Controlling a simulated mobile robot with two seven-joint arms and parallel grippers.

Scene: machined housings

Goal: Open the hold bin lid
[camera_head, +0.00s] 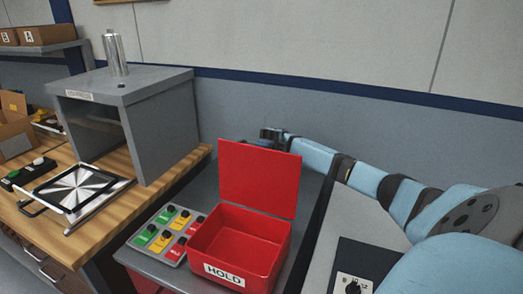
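The red hold bin (246,242) stands on a grey surface, with a white HOLD label on its front. Its red lid (259,178) stands upright at the back edge, and the inside of the bin looks empty. My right arm comes in from the right, and its gripper (270,134) is behind the top edge of the lid. The lid hides part of the gripper, so I cannot tell whether its fingers are open or whether they touch the lid. My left gripper does not show.
A grey press housing (165,125) stands on the wooden bench (100,240). A framed plate (78,190) lies before it. A dark panel with a dial (355,272) is at lower right.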

